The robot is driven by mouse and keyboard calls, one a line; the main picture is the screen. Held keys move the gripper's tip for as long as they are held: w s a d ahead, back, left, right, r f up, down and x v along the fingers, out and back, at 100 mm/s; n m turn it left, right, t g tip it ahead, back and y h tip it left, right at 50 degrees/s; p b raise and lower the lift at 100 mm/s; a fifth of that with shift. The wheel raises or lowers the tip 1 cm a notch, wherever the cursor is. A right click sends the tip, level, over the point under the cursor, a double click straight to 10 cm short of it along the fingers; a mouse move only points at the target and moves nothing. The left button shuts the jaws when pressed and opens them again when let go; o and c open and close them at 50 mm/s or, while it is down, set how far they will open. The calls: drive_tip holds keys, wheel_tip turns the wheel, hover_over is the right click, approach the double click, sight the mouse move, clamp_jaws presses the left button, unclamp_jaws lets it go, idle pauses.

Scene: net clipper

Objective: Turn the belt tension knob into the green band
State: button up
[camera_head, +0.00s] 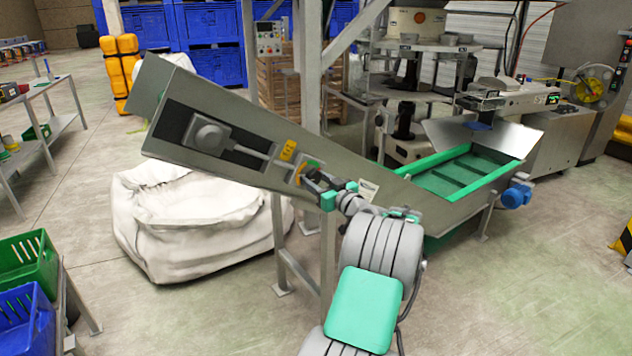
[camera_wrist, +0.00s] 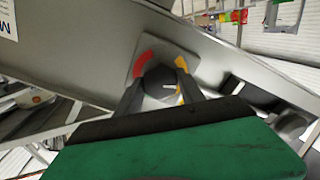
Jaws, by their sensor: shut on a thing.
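The belt tension knob (camera_wrist: 158,80) is a dark grey round knob on a light plate on the conveyor's side wall. A red arc (camera_wrist: 144,62) lies to its upper left and a yellow-orange arc (camera_wrist: 182,78) to its right. A white mark on the knob points right, towards the yellow-orange arc. No green band is clear in the wrist view; a small green patch shows beside the plate in the head view (camera_head: 315,164). My gripper (camera_wrist: 160,84) is shut on the knob, one finger on each side. In the head view my gripper (camera_head: 318,184) mostly hides the knob.
The sloping metal conveyor (camera_head: 225,125) runs down to a green belt trough (camera_head: 462,177) at right. A white bulk bag (camera_head: 190,225) stands below it. Crates (camera_head: 25,258) are at lower left. Open floor lies at right.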

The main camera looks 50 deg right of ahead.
drive_tip(key=shift+m, duration=0.3)
drive_tip(key=m, duration=0.4)
drive_tip(key=shift+r+m, duration=0.15)
drive_tip(key=shift+m, duration=0.15)
drive_tip(key=m+p, duration=0.2)
drive_tip(key=m, duration=0.3)
drive_tip(key=shift+r, duration=0.1)
drive_tip(key=m+p, duration=0.3)
drive_tip(key=m, duration=0.3)
drive_tip(key=shift+a+r+m, duration=0.1)
drive_tip(key=shift+m, duration=0.2)
drive_tip(key=m+p, duration=0.2)
drive_tip(key=m, duration=0.2)
drive_tip(key=shift+m+p, duration=0.35)
drive_tip(key=shift+m, duration=0.05)
drive_tip(key=o, duration=1.4)
drive_tip(key=shift+w+f, duration=0.1)
drive_tip(key=shift+f, duration=0.1)
drive_tip(key=shift+c, duration=0.2)
